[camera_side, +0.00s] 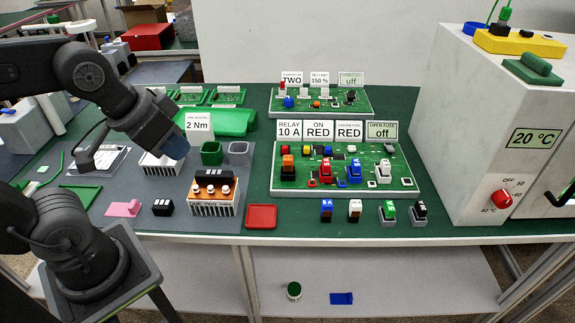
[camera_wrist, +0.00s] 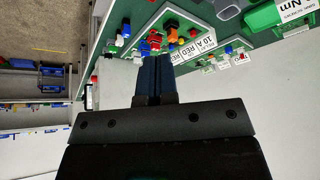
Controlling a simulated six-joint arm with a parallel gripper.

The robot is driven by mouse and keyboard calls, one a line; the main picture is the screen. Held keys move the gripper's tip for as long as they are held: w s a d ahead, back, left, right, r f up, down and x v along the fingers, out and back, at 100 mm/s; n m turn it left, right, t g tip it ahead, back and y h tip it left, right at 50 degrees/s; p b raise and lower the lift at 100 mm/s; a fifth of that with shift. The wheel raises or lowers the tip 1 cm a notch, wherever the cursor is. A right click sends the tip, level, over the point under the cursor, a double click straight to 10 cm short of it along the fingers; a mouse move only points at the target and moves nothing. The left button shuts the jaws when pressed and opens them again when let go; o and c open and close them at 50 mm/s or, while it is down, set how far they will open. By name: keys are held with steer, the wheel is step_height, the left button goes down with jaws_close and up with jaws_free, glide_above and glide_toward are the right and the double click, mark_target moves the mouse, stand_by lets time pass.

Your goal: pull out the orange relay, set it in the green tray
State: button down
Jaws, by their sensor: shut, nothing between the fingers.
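The orange relay (camera_side: 288,163) stands upright in the front left part of the lower green circuit board (camera_side: 342,189). It also shows beyond my fingertips in the wrist view (camera_wrist: 171,25). A flat green tray (camera_side: 80,196) lies at the left of the grey mat, partly hidden by my arm. My gripper (camera_side: 176,148) is above the grey mat, left of the board and well apart from the relay. Its blue fingers are together and empty, as the wrist view (camera_wrist: 157,60) shows.
A red tray (camera_side: 262,216) lies in front of the board. Several plug-in modules, such as a blue one (camera_side: 326,209), stand along the front edge. An orange terminal unit (camera_side: 214,190) is near my gripper. A large white oven (camera_side: 490,120) blocks the right.

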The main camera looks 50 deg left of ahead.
stand_by(0.3)
steer(key=c, duration=1.7)
jaws_free()
steer(key=shift+o, duration=0.6)
steer(key=shift+w+r, duration=0.2)
steer(key=shift+w, duration=0.15)
steer(key=o, duration=0.6)
steer(key=w+m, duration=0.1)
steer(key=w, duration=0.2)
steer(key=w+m+g, duration=0.1)
steer(key=w, duration=0.3)
steer(key=w+r+m+g, duration=0.1)
steer(key=w, duration=0.2)
steer(key=shift+w+a+m, duration=0.25)
steer(key=shift+w+m, duration=0.15)
steer(key=m+g, duration=0.4)
steer(key=m, duration=0.1)
glide_toward(288, 157)
steer(key=shift+s, duration=0.2)
steer(key=shift+f, duration=4.9)
steer(key=shift+c, duration=0.2)
